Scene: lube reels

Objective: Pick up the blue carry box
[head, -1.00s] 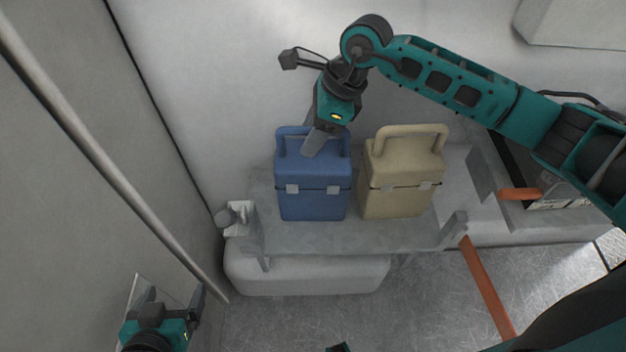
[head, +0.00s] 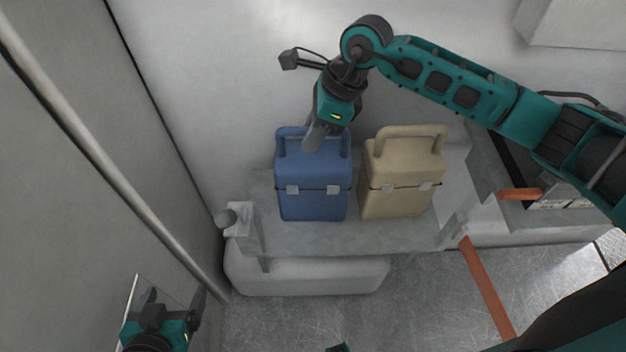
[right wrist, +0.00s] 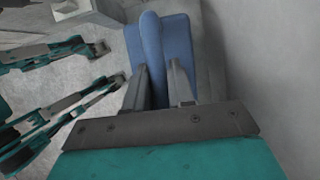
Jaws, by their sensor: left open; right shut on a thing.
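The blue carry box (head: 312,195) stands upright on the grey bench, with two light latches on its front and a handle on top. In the right wrist view the blue box (right wrist: 178,45) lies straight ahead, with its handle between my fingers. My right gripper (head: 312,142) reaches down from above and is shut on the handle of the blue box; it also shows in the right wrist view (right wrist: 162,85). My left gripper (head: 172,300) is open and empty at the lower left, well away from the box.
A beige carry box (head: 402,185) stands close to the right of the blue one. The grey bench (head: 340,238) carries both. A wall rises behind, and a long metal rail (head: 110,165) runs along the left wall. An orange bar (head: 486,290) lies to the right.

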